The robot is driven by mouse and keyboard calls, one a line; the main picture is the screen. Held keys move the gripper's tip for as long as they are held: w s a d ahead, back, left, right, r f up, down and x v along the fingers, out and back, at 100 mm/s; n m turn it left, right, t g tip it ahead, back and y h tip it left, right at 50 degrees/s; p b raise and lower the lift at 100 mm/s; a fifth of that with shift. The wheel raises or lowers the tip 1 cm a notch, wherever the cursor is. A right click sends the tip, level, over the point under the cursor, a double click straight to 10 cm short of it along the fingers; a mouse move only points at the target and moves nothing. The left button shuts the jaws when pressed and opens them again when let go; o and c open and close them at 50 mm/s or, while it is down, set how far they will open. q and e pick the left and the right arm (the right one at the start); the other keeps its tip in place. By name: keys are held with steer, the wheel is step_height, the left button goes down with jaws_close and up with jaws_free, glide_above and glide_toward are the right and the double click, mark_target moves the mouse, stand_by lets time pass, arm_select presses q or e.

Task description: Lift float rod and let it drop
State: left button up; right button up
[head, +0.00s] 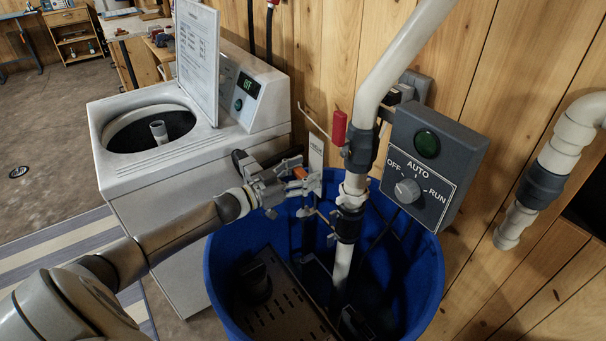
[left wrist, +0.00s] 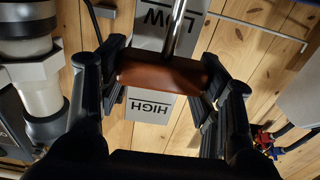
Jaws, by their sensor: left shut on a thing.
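My left gripper (head: 303,181) is over the rim of the blue tub, in front of a pale label plate (head: 316,152). In the left wrist view its fingers (left wrist: 160,85) are shut on an orange-brown grip (left wrist: 160,74). A shiny metal rod (left wrist: 178,30) meets this grip, and I take it for the float rod. In the head view a bit of the orange grip (head: 299,173) shows between the fingers. The plate behind, marked LOW and HIGH (left wrist: 152,105), is partly hidden by the grip. The float itself cannot be made out. My right gripper is not in view.
The blue tub (head: 225,262) holds a dark perforated unit and a white pipe (head: 402,58). A red handle (head: 339,128) is close right of the gripper. A grey OFF/AUTO/RUN control box (head: 425,160) is on the right. A washing machine (head: 150,170) stands left.

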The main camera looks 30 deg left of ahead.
arm_select(q)
step_height(320, 180, up, 10)
steer(key=p, duration=0.7)
steer(key=shift+r+p, duration=0.1)
steer(key=shift+p, duration=0.25)
steer(key=o, duration=1.5)
steer(key=shift+c, duration=0.2)
steer(key=shift+s+a, duration=0.2)
steer(key=shift+s, duration=0.2)
steer(key=v, duration=1.1)
